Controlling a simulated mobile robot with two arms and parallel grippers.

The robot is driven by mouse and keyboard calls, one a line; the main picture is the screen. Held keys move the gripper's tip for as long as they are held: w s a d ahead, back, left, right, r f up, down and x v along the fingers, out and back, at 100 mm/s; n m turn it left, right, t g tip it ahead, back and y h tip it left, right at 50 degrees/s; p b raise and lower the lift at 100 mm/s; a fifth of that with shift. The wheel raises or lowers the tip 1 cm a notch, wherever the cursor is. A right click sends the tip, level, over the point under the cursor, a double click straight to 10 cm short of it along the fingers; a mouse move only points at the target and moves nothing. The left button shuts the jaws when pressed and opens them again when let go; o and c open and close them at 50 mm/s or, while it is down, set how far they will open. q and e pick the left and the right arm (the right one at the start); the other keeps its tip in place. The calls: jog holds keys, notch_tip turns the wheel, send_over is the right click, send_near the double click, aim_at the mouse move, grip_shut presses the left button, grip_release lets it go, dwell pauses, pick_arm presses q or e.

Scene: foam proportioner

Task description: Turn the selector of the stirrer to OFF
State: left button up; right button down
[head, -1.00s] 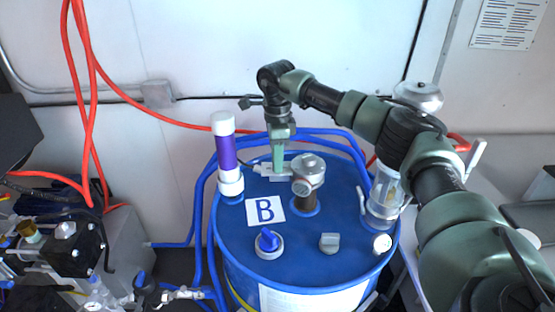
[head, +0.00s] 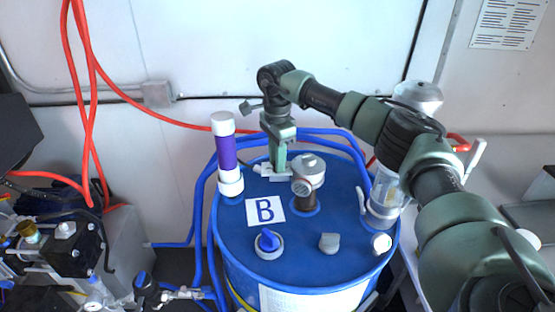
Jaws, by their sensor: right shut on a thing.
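A blue drum (head: 335,262) with a white "B" label (head: 265,210) stands in the middle. The stirrer (head: 308,172), a grey motor head on a dark stem, rises from its lid. My right gripper (head: 278,168) points down at the back of the lid, just left of the stirrer head. It is shut on a small part at a white fitting (head: 268,171), seemingly the stirrer's selector. The fingers hide that part, so its pointing direction cannot be read. My left gripper is out of view.
Blue hoses (head: 200,215) curve around the drum. Red hoses (head: 80,100) hang at left. Machinery (head: 65,250) stands lower left.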

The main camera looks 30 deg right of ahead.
jog(key=shift+a, duration=0.1)
jog(key=c, duration=1.2)
grip_release()
jog(key=shift+w, duration=0.1)
jog(key=shift+c, duration=0.2)
jog(key=shift+r, duration=0.1)
jog(key=shift+r, duration=0.3)
notch_tip(320, 180, up, 7)
jog(key=shift+a+b, duration=0.1)
jog(key=shift+b, duration=1.1)
